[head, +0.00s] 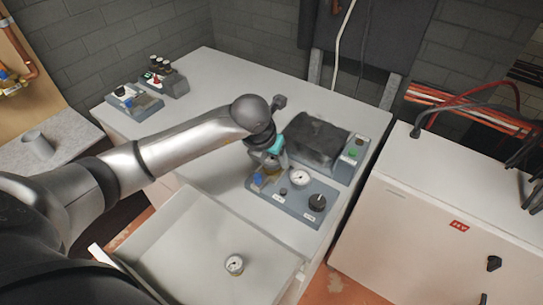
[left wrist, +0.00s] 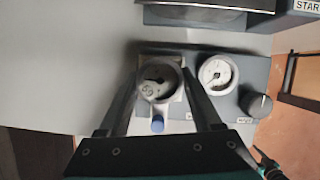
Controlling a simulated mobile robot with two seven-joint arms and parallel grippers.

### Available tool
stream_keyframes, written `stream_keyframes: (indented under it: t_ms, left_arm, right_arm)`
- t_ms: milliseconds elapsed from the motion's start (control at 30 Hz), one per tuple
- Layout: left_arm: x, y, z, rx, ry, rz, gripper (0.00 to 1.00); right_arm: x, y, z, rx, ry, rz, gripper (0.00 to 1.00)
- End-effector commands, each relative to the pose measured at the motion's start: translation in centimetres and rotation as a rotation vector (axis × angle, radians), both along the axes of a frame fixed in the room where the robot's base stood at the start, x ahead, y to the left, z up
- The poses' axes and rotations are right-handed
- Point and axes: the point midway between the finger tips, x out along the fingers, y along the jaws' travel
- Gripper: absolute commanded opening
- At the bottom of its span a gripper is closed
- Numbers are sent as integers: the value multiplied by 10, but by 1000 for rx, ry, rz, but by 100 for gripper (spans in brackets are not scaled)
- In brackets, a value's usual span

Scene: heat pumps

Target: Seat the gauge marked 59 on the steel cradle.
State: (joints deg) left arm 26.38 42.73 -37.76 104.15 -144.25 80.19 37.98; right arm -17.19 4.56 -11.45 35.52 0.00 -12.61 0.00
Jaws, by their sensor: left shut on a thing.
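My left gripper (head: 268,172) is over the left end of a grey panel. In the left wrist view its two fingers (left wrist: 160,95) are shut on a round gauge (left wrist: 157,82) with a dark, shaded face. Another gauge with a white face (head: 234,264) lies in the open tray (head: 190,240). My right gripper is not in view.
Small control boxes (head: 134,103) stand at the far left. The tabletop between is clear.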

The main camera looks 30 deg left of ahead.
Motion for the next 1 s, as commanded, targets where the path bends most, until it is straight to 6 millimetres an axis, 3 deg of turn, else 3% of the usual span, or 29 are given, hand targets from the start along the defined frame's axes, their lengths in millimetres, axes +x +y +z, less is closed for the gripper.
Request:
stream_keyframes:
  t_ms: [67, 100, 367, 733, 1000]
  left_arm:
    - [0, 0, -1, 0, -2, 0, 0]
    - [1, 0, -1, 0, -2, 0, 68]
    - [0, 0, -1, 0, -1, 0, 97]
    - [-2, 0, 4, 0, 0, 0, 100]
    - [-19, 0, 47, 1, -5, -3, 100]
  right_arm:
    - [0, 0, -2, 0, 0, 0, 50]
    - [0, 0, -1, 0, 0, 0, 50]
    - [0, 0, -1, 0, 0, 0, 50]
    - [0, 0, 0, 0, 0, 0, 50]
    - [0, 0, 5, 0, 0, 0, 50]
